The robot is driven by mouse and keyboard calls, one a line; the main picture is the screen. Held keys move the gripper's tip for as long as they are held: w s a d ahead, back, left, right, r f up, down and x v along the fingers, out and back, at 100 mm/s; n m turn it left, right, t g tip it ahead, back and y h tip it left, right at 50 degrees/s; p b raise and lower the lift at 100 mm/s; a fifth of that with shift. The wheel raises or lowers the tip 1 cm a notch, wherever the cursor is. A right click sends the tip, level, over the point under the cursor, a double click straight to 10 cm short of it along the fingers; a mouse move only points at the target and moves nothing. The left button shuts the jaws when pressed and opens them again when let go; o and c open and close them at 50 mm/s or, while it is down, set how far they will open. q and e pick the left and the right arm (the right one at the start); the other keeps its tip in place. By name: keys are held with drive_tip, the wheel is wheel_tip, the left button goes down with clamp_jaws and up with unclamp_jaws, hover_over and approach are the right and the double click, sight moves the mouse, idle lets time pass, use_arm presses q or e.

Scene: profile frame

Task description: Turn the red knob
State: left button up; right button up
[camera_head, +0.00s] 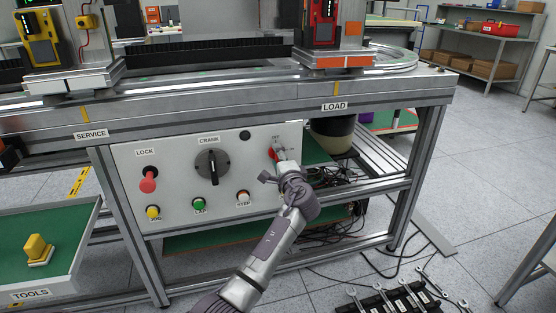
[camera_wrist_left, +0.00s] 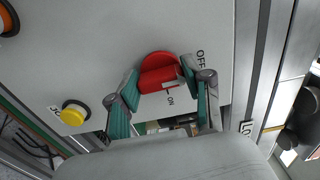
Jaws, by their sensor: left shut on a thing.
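The red knob (camera_head: 271,154) is on the right part of the white control panel, mostly covered by my left gripper (camera_head: 281,158) in the head view. In the left wrist view the red knob (camera_wrist_left: 158,68) shows as a round disc with a raised grip bar. The fingers of my left gripper (camera_wrist_left: 160,84) are shut on the bar, one pad at each side. OFF is printed to the right of the knob and ON below it; a pale mark shows on the bar. My right gripper is not in view.
The panel (camera_head: 128,160) also bears a black CRANK dial (camera_head: 212,167), a red LOCK knob (camera_head: 148,182), and yellow, green and white push buttons below. A metal frame post (camera_head: 412,175) stands to the right. Loose cables lie behind my gripper; a rack of wrenches (camera_head: 395,297) is on the floor.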

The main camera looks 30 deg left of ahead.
use_arm(q)
drive_tip(key=shift+f, duration=0.15)
drive_tip(key=o, duration=1.2)
drive_tip(key=shift+c, duration=0.2)
drive_tip(key=shift+d, duration=0.1)
drive_tip(key=v, duration=1.2)
